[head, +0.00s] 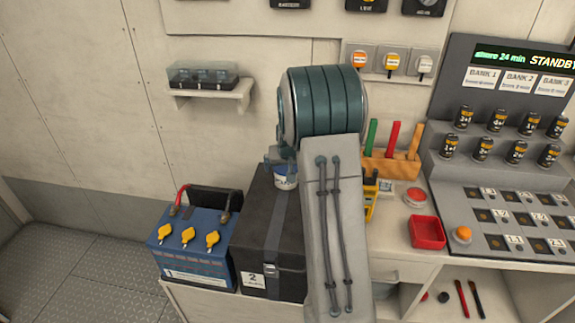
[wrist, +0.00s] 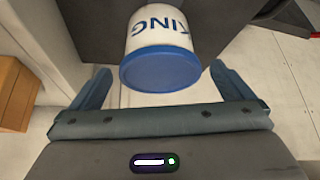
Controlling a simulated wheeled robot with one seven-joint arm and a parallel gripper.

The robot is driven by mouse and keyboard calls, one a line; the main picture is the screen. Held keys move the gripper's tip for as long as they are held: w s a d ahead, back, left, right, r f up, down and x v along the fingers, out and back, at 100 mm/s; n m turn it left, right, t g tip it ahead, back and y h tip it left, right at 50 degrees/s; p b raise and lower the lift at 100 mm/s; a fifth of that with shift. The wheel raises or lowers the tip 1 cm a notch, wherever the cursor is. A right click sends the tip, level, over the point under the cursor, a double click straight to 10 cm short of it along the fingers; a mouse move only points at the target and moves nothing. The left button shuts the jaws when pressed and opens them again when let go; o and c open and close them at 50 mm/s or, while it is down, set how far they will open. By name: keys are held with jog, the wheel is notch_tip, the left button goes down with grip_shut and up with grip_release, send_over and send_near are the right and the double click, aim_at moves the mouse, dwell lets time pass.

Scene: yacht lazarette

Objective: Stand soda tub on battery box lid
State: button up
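The soda tub (head: 285,181) is a small white tub with blue at one end. In the head view it is upright over the back part of the black battery box lid (head: 262,200), partly hidden by my arm. In the wrist view the tub (wrist: 158,45) shows blue lettering and a round blue end, with the dark lid (wrist: 85,30) behind it. My gripper (wrist: 161,78) is open, its fingers apart with gaps on both sides of the tub. In the head view my gripper (head: 280,155) is at the tub, mostly hidden.
A blue battery (head: 195,245) with yellow caps and cables stands left of the box. Right of my arm are a wooden tool rack (head: 388,163), a yellow meter (head: 370,200), a red tray (head: 427,232) and a grey console (head: 500,205). A small shelf (head: 210,95) is on the wall.

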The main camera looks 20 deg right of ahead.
jog(key=shift+r, duration=0.1)
jog(key=shift+s+r, duration=0.1)
jog(key=shift+r, duration=0.1)
jog(key=v, duration=1.1)
jog(key=s+a+n+g+y, duration=0.1)
jog(key=s+a, duration=0.7)
jog(key=s, duration=0.6)
jog(key=s+a+n+g, duration=0.2)
jog(key=s+a, duration=0.6)
jog(key=s, duration=0.6)
jog(key=shift+a+r+y, duration=0.25)
jog(key=shift+r+y, duration=0.15)
jog(key=shift+r, duration=0.05)
jog(key=shift+w, duration=0.15)
